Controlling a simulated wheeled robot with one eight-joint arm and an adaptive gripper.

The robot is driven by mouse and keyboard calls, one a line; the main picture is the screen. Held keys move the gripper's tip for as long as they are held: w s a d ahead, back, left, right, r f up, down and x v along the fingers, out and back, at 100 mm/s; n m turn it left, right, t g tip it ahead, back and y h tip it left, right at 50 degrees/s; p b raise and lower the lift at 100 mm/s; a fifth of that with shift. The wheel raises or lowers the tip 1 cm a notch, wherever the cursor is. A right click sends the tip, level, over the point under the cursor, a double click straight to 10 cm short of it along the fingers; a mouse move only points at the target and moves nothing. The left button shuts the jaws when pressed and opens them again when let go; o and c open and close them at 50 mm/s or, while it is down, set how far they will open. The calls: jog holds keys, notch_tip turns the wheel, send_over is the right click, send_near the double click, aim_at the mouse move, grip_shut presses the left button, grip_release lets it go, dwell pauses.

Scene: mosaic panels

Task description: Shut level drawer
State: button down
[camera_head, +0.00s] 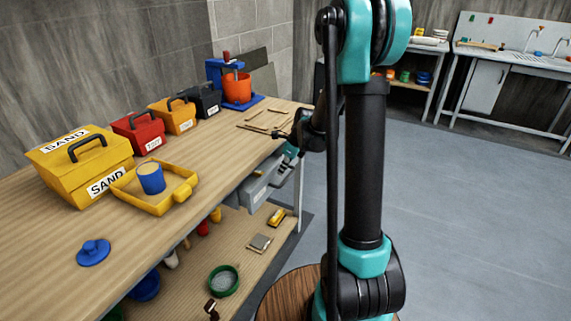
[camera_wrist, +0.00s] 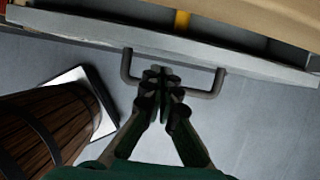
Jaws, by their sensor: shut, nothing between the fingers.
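The grey drawer (camera_head: 257,188) hangs under the workbench top, at its far right end in the head view. In the wrist view the drawer front (camera_wrist: 90,32) crosses the top of the picture, and a dark gap with a yellow thing (camera_wrist: 182,20) shows behind it, so the drawer stands partly open. Its dark U-shaped handle (camera_wrist: 214,85) sticks out from the front. My gripper (camera_wrist: 162,76) is shut and empty, with its fingertips between the handle's two legs. I cannot tell whether they touch the handle or the front. In the head view my arm partly hides the drawer.
The workbench (camera_head: 50,225) holds a yellow sand box (camera_head: 75,170), a yellow tray (camera_head: 150,204) with a blue cup, and more toolboxes. A lower shelf (camera_head: 190,290) holds small things. A wooden barrel (camera_wrist: 40,130) stands left in the wrist view. The grey floor (camera_head: 470,220) is clear to the right.

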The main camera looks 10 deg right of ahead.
aim_at(269, 170)
jog(key=shift+x, duration=1.65)
jog(key=shift+w+a, duration=0.7)
jog(key=shift+a, duration=0.25)
jog(key=shift+w+a, duration=0.75)
jog(key=shift+a, duration=0.25)
jog(key=shift+r, duration=0.15)
